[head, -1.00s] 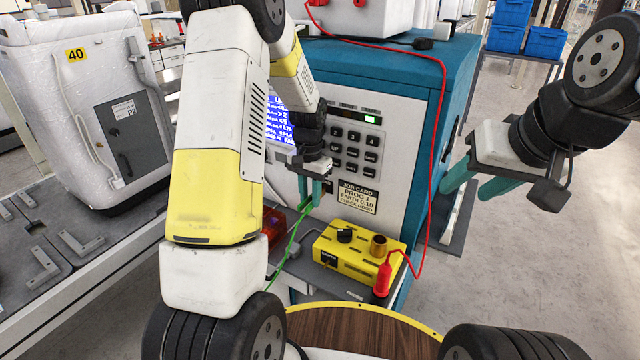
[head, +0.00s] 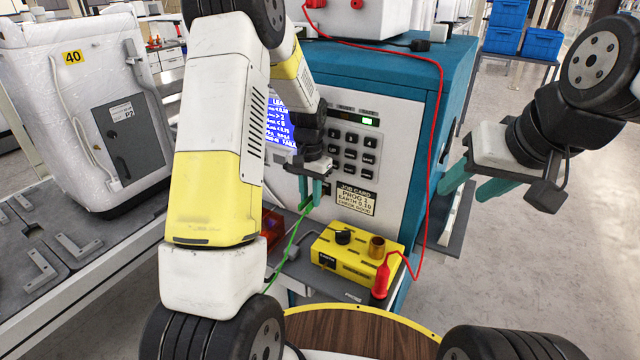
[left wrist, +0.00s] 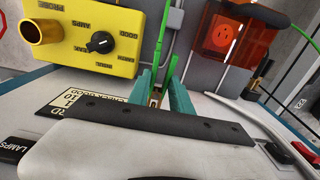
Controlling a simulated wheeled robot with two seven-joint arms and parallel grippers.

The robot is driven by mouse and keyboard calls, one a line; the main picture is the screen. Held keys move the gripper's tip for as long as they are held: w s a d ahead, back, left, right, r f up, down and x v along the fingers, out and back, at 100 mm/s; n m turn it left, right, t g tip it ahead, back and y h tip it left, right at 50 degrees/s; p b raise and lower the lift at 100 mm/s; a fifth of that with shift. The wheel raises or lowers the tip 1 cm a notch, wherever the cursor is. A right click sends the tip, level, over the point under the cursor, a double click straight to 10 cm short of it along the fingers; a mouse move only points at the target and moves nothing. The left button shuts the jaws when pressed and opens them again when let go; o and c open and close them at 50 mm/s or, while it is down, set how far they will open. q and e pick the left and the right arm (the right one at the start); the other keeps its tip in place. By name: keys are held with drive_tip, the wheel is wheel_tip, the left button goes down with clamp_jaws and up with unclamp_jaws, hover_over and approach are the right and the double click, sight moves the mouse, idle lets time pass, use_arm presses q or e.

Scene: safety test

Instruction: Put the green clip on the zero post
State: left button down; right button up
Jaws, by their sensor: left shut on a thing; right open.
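My left gripper (head: 313,190) is shut on the green clip, in front of the white panel and above the yellow box. The clip (left wrist: 158,80) shows between the teal fingertips in the left wrist view, with its green lead running up the picture; in the head view the lead (head: 289,245) hangs down to the left. A short brass post (head: 377,247) stands on the yellow box (head: 335,262), apart from the clip; no zero mark is legible. It also shows in the left wrist view (left wrist: 31,31). My right gripper (head: 470,185) is open and empty at the right.
A red probe (head: 380,281) with a red lead stands at the yellow box's right front corner. A red socket box (head: 272,227) is left of the yellow box. A job card (head: 356,199) is on the panel, beside the left gripper. A black knob (head: 344,237) is near the brass post.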

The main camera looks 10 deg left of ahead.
sight(311, 199)
use_arm(q)
drive_tip(key=c, duration=1.1)
unclamp_jaws()
wheel_tip(311, 199, up, 8)
drive_tip(key=shift+f, duration=0.1)
